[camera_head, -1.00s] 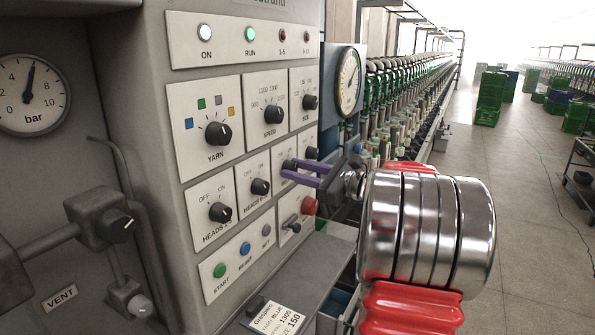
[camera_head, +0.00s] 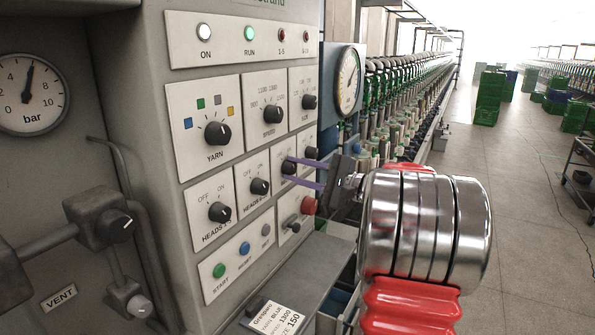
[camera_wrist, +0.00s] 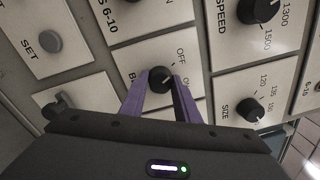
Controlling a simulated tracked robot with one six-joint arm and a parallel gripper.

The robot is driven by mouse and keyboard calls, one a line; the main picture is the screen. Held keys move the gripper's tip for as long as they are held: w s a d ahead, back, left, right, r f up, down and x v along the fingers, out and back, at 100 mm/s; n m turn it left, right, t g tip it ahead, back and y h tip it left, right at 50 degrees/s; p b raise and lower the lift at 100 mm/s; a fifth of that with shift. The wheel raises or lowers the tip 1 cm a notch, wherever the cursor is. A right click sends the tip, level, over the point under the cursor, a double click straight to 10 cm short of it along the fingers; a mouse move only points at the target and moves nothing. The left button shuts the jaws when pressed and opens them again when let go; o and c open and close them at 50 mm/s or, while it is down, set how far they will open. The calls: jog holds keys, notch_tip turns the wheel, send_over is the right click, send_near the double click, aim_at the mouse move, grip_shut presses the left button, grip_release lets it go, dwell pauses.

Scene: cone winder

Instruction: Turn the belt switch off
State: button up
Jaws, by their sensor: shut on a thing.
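The belt switch is a black rotary knob (camera_wrist: 160,78) on a pale plate with OFF and ON marks; its name is mostly hidden, with a "B" showing in the wrist view. In the head view the knob (camera_head: 288,168) sits on the grey panel, right of the two heads knobs. My gripper (camera_wrist: 161,79) has its two purple fingers on either side of the knob, shut on it. In the head view my gripper (camera_head: 291,172) reaches the panel from the right. A light mark on the knob points right in the wrist view, seemingly near ON; its exact setting is hard to tell.
A grey shelf (camera_head: 290,275) juts out below.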

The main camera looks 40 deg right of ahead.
jog(key=shift+f+n, duration=0.2)
jog(key=shift+n, duration=0.2)
jog(key=o, duration=1)
jog(key=shift+r, duration=0.1)
jog(key=shift+o, duration=0.2)
jog(key=shift+s, duration=0.1)
jog(key=v, duration=1.3)
jog(key=shift+s+d, duration=0.15)
jog(key=shift+s, duration=0.15)
